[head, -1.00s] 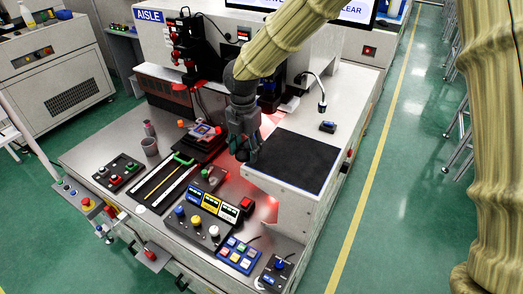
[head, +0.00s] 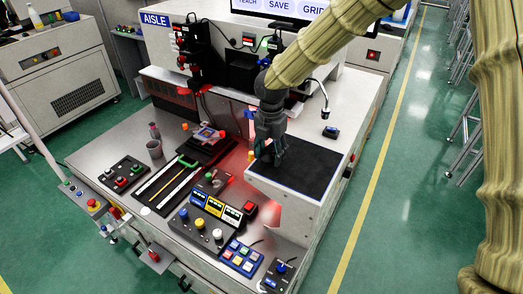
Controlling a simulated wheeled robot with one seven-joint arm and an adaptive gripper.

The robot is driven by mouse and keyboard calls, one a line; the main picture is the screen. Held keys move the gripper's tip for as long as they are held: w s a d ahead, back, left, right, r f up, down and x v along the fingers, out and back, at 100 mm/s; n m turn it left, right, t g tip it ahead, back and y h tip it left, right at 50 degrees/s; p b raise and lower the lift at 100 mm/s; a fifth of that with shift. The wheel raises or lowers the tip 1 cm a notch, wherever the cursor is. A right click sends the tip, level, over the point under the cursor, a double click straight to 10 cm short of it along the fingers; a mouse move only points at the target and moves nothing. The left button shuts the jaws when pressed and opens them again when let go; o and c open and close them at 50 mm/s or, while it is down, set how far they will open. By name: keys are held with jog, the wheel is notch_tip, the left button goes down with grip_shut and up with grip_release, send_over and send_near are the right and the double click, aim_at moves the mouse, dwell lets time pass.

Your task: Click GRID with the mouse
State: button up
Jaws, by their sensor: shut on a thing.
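My gripper (head: 270,158) points down at the left part of the black mat (head: 312,172) on the raised right side of the bench. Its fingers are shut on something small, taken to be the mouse. The fingers hide it, and I cannot make out its outline. The monitor (head: 290,8) at the top edge shows the labels TEACH, SAVE and GRID (head: 313,9). The GRID label is partly cut off by the frame and my arm. I cannot make out a cursor.
A small blue-and-black device (head: 330,132) sits behind the mat. A thin lamp neck (head: 325,100) stands near it. The mat's right part is clear.

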aim_at(297, 171)
jog(key=shift+w+d+f+p, duration=0.3)
jog(key=shift+w+d+p, duration=0.1)
jog(key=shift+d, duration=0.85)
jog(key=shift+w+d+f+p, duration=0.3)
jog(key=shift+w+d, duration=0.1)
jog(key=shift+d, duration=0.8)
jog(key=shift+w+d+f+p, duration=0.3)
jog(key=shift+w+d+p, duration=0.1)
jog(key=shift+d, duration=0.85)
jog(key=shift+d+p, duration=0.3)
jog(key=shift+d, duration=0.05)
jog(key=shift+w+d+f, duration=0.1)
jog(key=shift+d, duration=0.1)
jog(key=shift+f, duration=0.6)
jog(key=shift+s+d+p, duration=0.1)
jog(key=shift+s+p, duration=0.25)
jog(key=shift+s, duration=2.2)
jog(key=shift+r+p, duration=0.1)
jog(key=shift+p, duration=0.3)
